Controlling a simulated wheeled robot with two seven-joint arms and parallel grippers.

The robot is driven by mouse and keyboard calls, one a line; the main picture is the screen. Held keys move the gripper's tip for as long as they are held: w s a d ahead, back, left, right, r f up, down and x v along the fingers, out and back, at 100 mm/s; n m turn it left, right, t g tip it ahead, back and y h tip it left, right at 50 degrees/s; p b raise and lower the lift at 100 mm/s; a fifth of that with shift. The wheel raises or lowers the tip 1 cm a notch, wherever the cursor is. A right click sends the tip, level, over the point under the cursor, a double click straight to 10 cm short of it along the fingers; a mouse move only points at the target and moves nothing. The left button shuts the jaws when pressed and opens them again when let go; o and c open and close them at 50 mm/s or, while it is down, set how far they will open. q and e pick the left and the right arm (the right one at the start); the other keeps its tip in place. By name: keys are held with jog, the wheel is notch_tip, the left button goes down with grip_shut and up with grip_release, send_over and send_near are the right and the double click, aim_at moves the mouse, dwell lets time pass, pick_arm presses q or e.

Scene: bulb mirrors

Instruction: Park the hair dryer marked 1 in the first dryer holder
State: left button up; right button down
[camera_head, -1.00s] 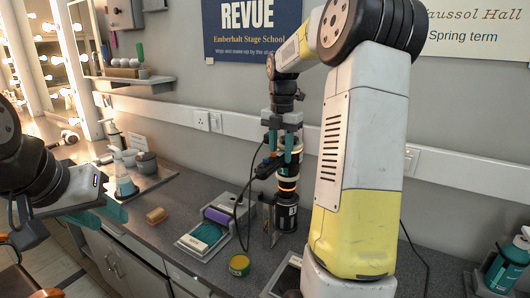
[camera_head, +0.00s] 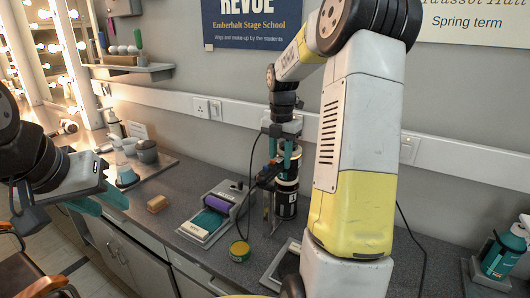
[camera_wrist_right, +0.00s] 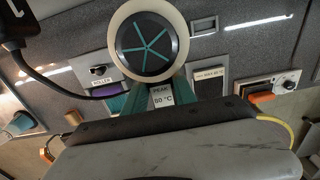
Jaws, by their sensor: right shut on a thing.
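My right gripper (camera_head: 284,158) is shut on the hair dryer (camera_head: 287,180), a dark upright body with pale bands, above the counter at the wall. Directly below it is a black cylinder (camera_head: 287,208) with a small white label; I cannot tell whether this is the holder or the dryer's lower part, nor read the label. In the right wrist view the dryer's round end (camera_wrist_right: 148,47) shows a cream rim and teal spokes, between the teal fingers (camera_wrist_right: 155,98). My left gripper (camera_head: 98,202) is open and empty at the left, off the counter's front edge.
A dark cable (camera_head: 249,205) hangs left of the dryer. A teal bottle (camera_head: 505,253) stands far right. My right arm hides much of the counter.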

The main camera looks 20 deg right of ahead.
jog(key=shift+f, duration=1)
jog(key=shift+c, duration=2.2)
grip_release()
jog(key=shift+r, duration=4)
